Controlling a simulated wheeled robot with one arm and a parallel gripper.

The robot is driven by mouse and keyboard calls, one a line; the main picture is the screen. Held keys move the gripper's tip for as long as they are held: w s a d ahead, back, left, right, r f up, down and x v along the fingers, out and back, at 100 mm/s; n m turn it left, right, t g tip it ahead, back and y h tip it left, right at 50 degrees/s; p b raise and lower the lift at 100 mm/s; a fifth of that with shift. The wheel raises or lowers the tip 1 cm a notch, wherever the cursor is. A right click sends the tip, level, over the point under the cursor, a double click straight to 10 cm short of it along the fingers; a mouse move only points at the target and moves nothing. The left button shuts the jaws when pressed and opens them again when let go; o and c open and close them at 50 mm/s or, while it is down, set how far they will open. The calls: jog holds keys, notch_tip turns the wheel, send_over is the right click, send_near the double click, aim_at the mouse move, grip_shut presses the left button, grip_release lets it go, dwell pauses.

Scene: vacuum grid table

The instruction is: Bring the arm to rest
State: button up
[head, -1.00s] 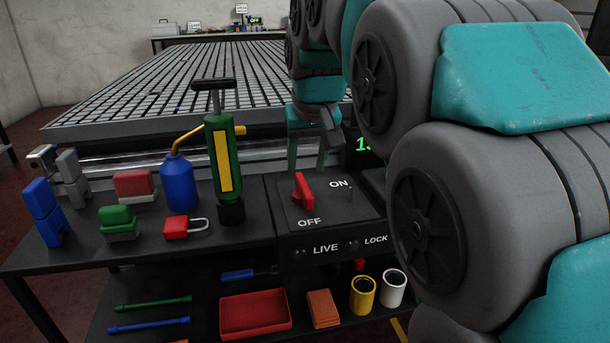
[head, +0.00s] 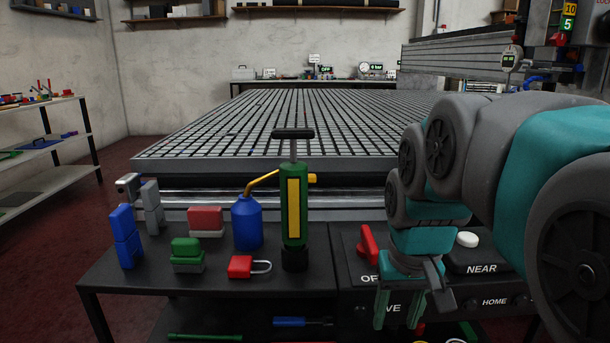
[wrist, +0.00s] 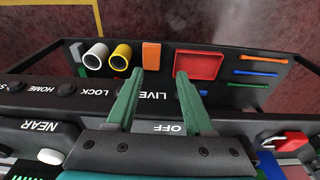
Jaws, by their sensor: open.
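My gripper (head: 400,308) hangs from my grey and teal arm at the right of the head view, in front of the control panel (head: 350,296). Its two teal-green fingers are apart with nothing between them, and they also show in the wrist view (wrist: 158,98). The red switch handle (head: 368,244) stands just left of the gripper, apart from it. Part of the panel, including some lettering, is hidden behind the gripper.
The bench holds a green and yellow pump (head: 293,212), a blue oil can (head: 247,222), a red padlock (head: 240,267) and coloured blocks (head: 187,252). The grid table (head: 290,120) lies behind. The lower shelf holds a red tray (wrist: 222,66) and two cups (wrist: 96,56).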

jog(key=s+f+g, duration=0.3)
jog(key=s+f, duration=1)
jog(key=s, duration=0.5)
jog(key=shift+s+f, duration=0.2)
jog(key=shift+f, duration=0.1)
